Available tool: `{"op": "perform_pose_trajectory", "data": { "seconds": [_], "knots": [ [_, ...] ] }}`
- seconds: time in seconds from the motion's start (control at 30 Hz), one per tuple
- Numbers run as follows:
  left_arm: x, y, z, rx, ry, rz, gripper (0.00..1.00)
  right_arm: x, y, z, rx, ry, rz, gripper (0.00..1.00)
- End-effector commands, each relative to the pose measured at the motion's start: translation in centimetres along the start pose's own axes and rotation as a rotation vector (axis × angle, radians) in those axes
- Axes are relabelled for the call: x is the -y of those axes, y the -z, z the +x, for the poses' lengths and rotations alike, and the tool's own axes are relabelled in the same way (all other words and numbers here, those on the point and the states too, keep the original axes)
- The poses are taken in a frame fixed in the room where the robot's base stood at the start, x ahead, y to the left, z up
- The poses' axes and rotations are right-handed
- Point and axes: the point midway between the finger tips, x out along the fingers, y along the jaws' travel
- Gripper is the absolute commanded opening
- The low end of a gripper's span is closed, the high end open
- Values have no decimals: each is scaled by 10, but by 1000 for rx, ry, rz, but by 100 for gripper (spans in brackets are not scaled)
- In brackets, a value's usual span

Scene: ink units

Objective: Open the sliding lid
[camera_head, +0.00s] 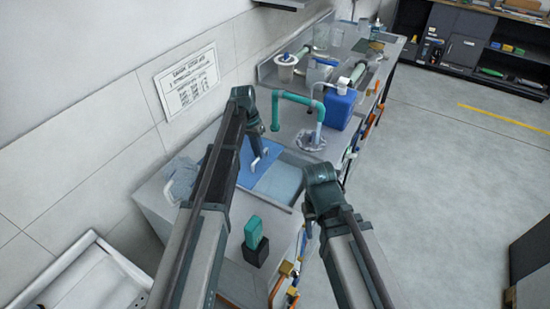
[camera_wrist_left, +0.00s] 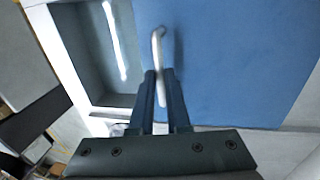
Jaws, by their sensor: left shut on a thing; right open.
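The blue sliding lid (camera_head: 268,176) lies over a grey basin set in the bench, and fills the upper right of the left wrist view (camera_wrist_left: 235,60). A pale bar handle (camera_wrist_left: 157,42) stands on the lid near its left edge in the wrist view. My left gripper (camera_wrist_left: 161,84) is shut on this handle; it also shows in the head view (camera_head: 256,153). Part of the basin (camera_wrist_left: 105,50) is open beside the lid. My right gripper (camera_head: 311,208) is at the bench's front side, apart from the lid and open; its fingers are hardly visible.
A green pipe (camera_head: 295,98) and a blue container (camera_head: 340,108) stand behind the basin. A grey cloth (camera_head: 183,178) lies left of the lid. Free floor is on the right.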

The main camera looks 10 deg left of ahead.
Motion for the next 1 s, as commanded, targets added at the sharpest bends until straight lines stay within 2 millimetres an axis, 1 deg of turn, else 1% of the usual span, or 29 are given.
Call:
{"op": "perform_pose_trajectory", "data": {
  "seconds": [0.03,0.2,0.4,0.67,0.7,0.87,1.0],
  "knots": [
    [10,2,-2,0,1,-3,0,0,0,0,0,0,0,50],
    [28,1,-6,0,1,-2,0,0,0,0,0,0,0,50],
    [34,0,-7,0,1,1,0,0,0,0,0,0,0,50],
    [34,0,-7,0,1,1,0,0,0,0,0,0,0,50],
    [34,0,-7,0,1,1,16,0,0,0,0,0,0,50],
    [34,0,-7,0,1,0,45,0,0,0,0,0,0,50],
    [34,0,-7,0,0,0,45,0,0,0,0,0,0,50]
  ]
}}
